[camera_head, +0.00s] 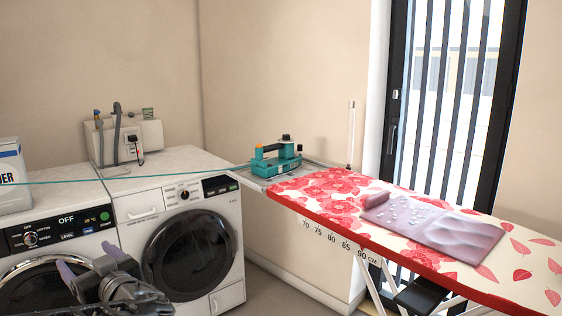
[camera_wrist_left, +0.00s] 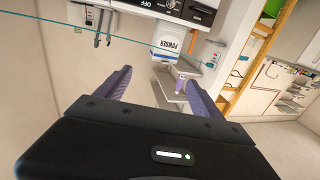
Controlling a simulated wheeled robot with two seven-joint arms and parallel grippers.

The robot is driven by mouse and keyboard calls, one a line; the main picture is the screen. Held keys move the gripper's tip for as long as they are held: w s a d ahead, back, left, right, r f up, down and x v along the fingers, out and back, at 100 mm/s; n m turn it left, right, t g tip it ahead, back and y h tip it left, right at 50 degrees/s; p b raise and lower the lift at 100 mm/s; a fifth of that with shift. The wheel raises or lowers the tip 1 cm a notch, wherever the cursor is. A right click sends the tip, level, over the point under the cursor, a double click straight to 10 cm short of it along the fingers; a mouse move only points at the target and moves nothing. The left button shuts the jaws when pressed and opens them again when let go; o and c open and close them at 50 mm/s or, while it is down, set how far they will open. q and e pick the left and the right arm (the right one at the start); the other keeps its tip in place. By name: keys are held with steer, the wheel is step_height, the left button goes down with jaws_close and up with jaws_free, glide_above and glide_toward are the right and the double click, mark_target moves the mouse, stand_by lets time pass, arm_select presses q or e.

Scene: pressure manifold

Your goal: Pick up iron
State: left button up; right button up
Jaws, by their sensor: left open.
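The teal iron (camera_head: 276,159) with a dark handle rests at the far left end of the ironing board, on a metal rest (camera_head: 256,181). It is upright and nothing holds it. My left gripper (camera_head: 90,262) is at the lower left of the head view, in front of the washing machines and well away from the iron. In the left wrist view its two purple fingers (camera_wrist_left: 160,88) are spread apart with nothing between them. The iron is not visible in the wrist view. My right gripper is not in view.
The ironing board (camera_head: 325,183) has a red floral cover with a folded mauve cloth (camera_head: 440,222) on it. Two washing machines (camera_head: 195,248) stand at the left, with a powder box (camera_head: 12,172) on top. A thin teal cord (camera_head: 60,182) stretches across above them.

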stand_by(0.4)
arm_select(q)
steer(key=s+d+f+m+g+h+p, duration=0.2)
steer(key=d+f+h, duration=0.1)
steer(key=f, duration=0.6)
steer(key=s+d+f+m+g+h+p, duration=0.2)
steer(key=s+f+m+g, duration=0.1)
steer(key=f, duration=0.5)
steer(key=s+d+f+m+g+h+p, duration=0.2)
steer(key=d+f+h, duration=0.1)
steer(key=f, duration=0.6)
steer(key=s+d+f+g+h+p, duration=0.1)
steer(key=s+d+f+h+p, duration=0.4)
steer(key=s+d, duration=0.6)
steer(key=s+d+f+m+g+h+p, duration=0.1)
steer(key=s+d+f+h+p, duration=0.4)
steer(key=s+d, duration=0.6)
step_height(320, 180, down, 2)
steer(key=shift+s+d+f+m+g+h, duration=0.15)
steer(key=shift+s+d+m+g+h, duration=0.2)
steer(key=shift+d+g, duration=0.55)
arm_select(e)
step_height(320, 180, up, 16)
arm_select(q)
steer(key=shift+d, duration=0.15)
steer(key=shift+c, duration=0.6)
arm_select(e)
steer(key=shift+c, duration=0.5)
